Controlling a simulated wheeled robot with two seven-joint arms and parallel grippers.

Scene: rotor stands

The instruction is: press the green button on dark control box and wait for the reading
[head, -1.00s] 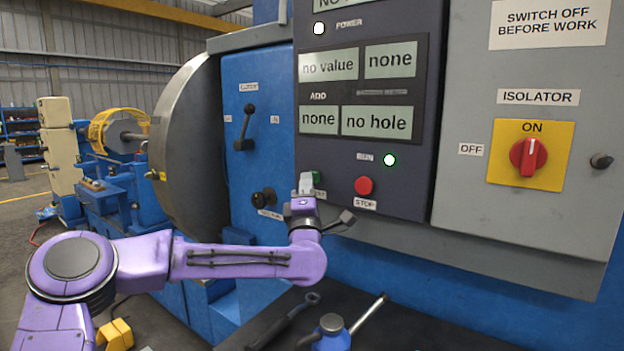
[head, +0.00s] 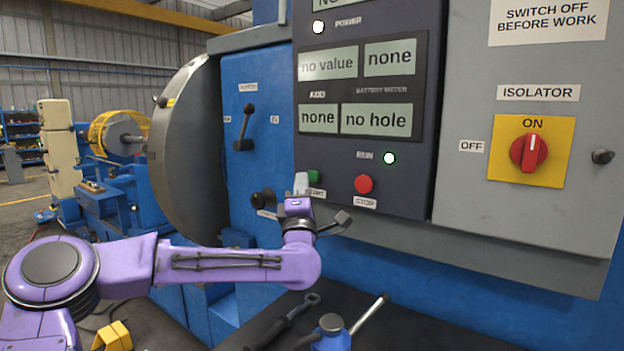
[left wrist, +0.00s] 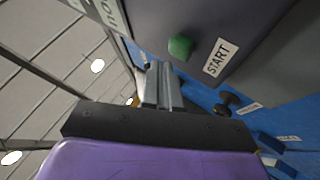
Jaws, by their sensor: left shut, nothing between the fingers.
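The dark control box (head: 400,180) stands upright in the middle of the head view, with displays reading "no value", "none", "none" and "no hole". The green START button (head: 314,177) is at its lower left, next to the red STOP button (head: 363,184). My left gripper (head: 301,183) is shut and empty, just left of the green button in the head view. In the left wrist view the green button (left wrist: 180,47) sits beyond the shut fingertips (left wrist: 160,68), with a visible gap. The lights by POWER and RUN are lit. My right gripper is not in view.
A grey isolator cabinet (head: 530,230) with a red switch (head: 528,152) set to ON adjoins the box on the right. A lever (head: 244,128) and a black knob (head: 263,198) are on the blue machine. Tools lie on the dark surface below.

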